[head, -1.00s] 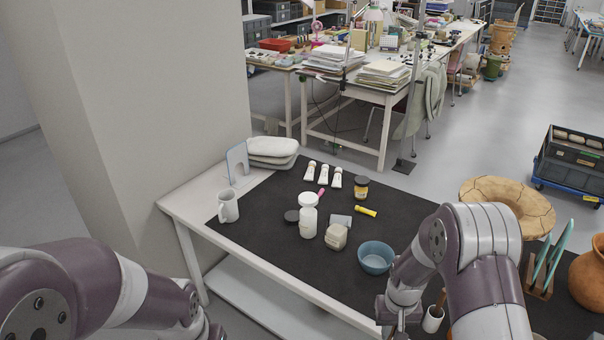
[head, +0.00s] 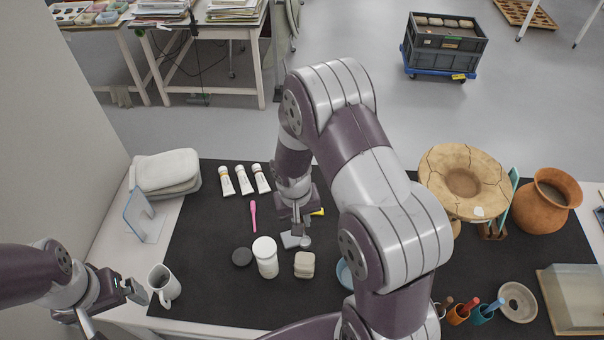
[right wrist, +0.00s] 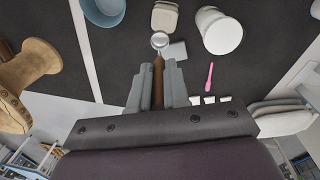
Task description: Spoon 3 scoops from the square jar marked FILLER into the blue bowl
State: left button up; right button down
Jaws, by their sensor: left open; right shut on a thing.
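The squarish beige jar (head: 304,266) stands on the black mat; its marking is not readable. It also shows in the right wrist view (right wrist: 165,18). The blue bowl (head: 345,273) is mostly hidden behind my right arm; the right wrist view shows part of it (right wrist: 102,10). My right gripper (head: 297,224) is shut on the brown handle of a spoon (right wrist: 158,75). The spoon's round metal head (right wrist: 160,40) is just behind the beige jar, over or near a grey square piece (head: 291,240). My left gripper (head: 133,291) is open and empty, left of the mug.
A white round jar (head: 265,258) stands left of the beige jar, beside a dark lid (head: 242,257). A white mug (head: 164,286), a pink tool (head: 253,215) and white tubes (head: 245,180) are nearby. Tool cups (head: 460,314) and a cracked pot (head: 464,182) are at right.

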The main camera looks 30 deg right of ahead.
jog(key=shift+s+a+r, duration=0.1)
jog(key=shift+s+a, duration=0.05)
jog(key=shift+s, duration=0.05)
pick_arm(q)
notch_tip(320, 180, down, 10)
jog(key=s+a+b, duration=0.1)
jog(key=b, duration=0.9)
jog(key=shift+s, duration=0.2)
pick_arm(e)
notch_tip(320, 180, down, 11)
jog(key=shift+s+a, duration=0.3)
jog(key=shift+s, duration=0.1)
pick_arm(q)
jog(key=shift+r, duration=0.15)
